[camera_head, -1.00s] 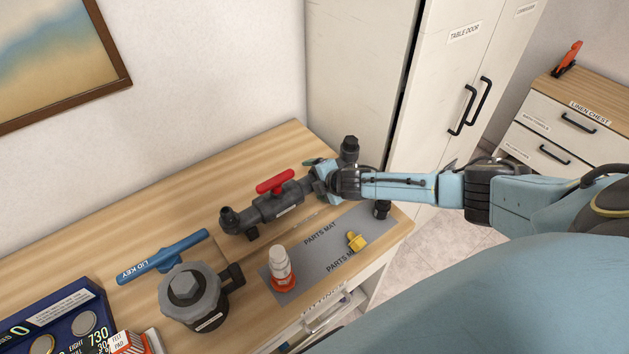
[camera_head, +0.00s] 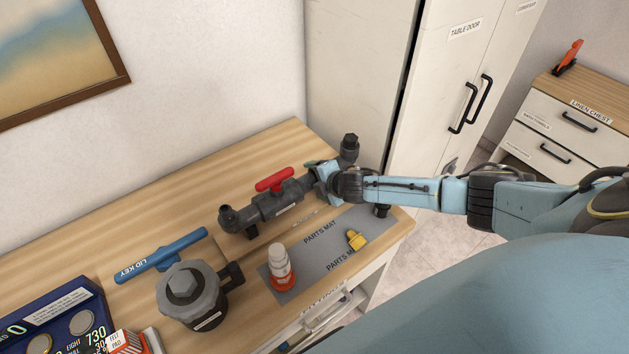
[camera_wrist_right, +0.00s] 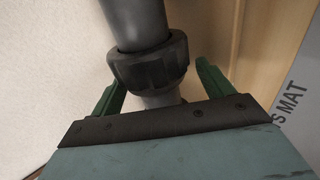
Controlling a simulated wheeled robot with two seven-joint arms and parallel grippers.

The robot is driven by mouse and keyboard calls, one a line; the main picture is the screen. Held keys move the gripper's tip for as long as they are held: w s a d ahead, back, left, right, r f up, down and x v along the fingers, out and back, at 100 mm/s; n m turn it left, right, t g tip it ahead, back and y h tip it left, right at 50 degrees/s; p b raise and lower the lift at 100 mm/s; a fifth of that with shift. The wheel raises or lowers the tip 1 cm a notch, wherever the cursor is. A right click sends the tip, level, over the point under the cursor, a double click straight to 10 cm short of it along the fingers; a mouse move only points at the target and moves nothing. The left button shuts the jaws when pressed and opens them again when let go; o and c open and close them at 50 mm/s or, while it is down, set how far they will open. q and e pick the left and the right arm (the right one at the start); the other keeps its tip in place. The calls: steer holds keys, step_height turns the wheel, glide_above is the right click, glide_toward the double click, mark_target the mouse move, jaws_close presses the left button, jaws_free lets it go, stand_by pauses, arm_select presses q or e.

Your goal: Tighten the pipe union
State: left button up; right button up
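The pipe union nut (camera_wrist_right: 148,62) is a black ribbed collar on a dark grey pipe, seen in the right wrist view. My right gripper (camera_wrist_right: 160,88) has its green fingers on either side of the nut. The left finger is close to the nut, and a small gap shows at the right finger. In the head view my right gripper (camera_head: 318,170) is at the right end of the pipe run and hides most of the union. The valve (camera_head: 275,204) with its red handle (camera_head: 275,180) lies just left of it. My left gripper is not in view.
A dark elbow fitting (camera_head: 349,147) stands behind the gripper. The grey parts mat (camera_head: 320,240) holds a white-and-orange bottle (camera_head: 281,268) and a yellow plug (camera_head: 356,240). A grey filter housing (camera_head: 190,295) and blue lid key (camera_head: 162,256) are further left. A cabinet (camera_head: 360,70) borders the table.

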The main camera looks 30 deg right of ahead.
steer(key=shift+o, duration=0.9)
steer(key=shift+a, duration=0.1)
steer(key=shift+r, duration=0.1)
steer(key=p+v, duration=0.3)
steer(key=shift+r, duration=0.15)
steer(key=shift+s+r, duration=0.3)
steer(key=shift+s, duration=0.3)
steer(key=shift+s+r, duration=0.5)
steer(key=shift+s, duration=0.05)
steer(key=b+v, duration=0.1)
steer(key=v, duration=1.2)
steer(key=shift+r, duration=0.15)
steer(key=shift+s, duration=0.1)
